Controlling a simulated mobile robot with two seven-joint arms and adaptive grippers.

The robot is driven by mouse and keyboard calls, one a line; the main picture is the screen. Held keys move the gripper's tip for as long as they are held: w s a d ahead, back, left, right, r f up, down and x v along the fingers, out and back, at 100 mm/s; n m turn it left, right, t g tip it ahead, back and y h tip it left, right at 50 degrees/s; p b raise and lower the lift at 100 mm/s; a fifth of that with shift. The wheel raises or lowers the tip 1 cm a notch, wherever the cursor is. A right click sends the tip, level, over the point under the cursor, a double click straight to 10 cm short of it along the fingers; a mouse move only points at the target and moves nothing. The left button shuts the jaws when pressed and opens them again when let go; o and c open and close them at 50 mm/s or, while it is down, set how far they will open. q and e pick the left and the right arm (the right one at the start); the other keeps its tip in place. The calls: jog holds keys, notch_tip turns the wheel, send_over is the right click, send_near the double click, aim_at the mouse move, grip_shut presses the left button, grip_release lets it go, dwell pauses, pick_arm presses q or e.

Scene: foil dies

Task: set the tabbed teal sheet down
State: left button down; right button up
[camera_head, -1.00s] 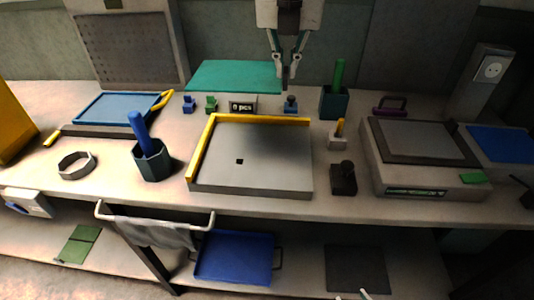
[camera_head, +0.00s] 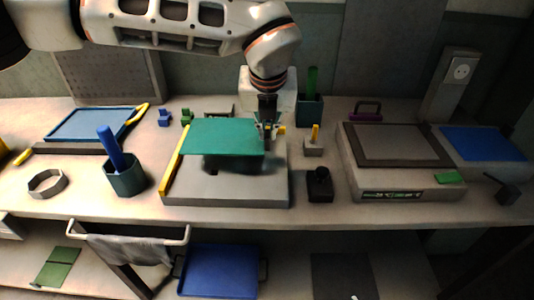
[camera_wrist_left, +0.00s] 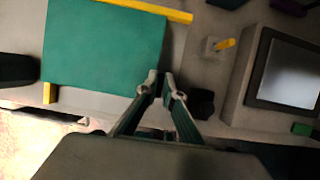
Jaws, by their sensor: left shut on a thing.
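The teal sheet (camera_head: 222,137) is held level above the grey plate (camera_head: 225,188), with a dark shadow under it. It also shows in the left wrist view (camera_wrist_left: 103,45). My left gripper (camera_head: 268,132) is shut on the sheet's right edge; its fingertips (camera_wrist_left: 161,84) meet there in the wrist view. The tab itself is hidden at the jaws. The plate has a yellow rail (camera_head: 173,165) on its left and another along its back (camera_wrist_left: 150,8). The sheet covers much of the plate's back part. My right gripper is not seen.
A dark cup with a blue handle (camera_head: 125,178) stands left of the plate. A black knobbed block (camera_head: 320,186) and a small block with a yellow peg (camera_head: 313,145) stand to its right, before a scale-like device (camera_head: 398,185). A blue tray (camera_head: 92,123) lies at back left.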

aim_at(268, 149)
pick_arm(q)
notch_tip(268, 149, down, 3)
jog(key=shift+r, duration=0.1)
notch_tip(268, 149, down, 4)
jog(key=shift+f, duration=0.15)
jog(key=shift+f, duration=0.1)
jog(key=c, duration=2.2)
grip_release()
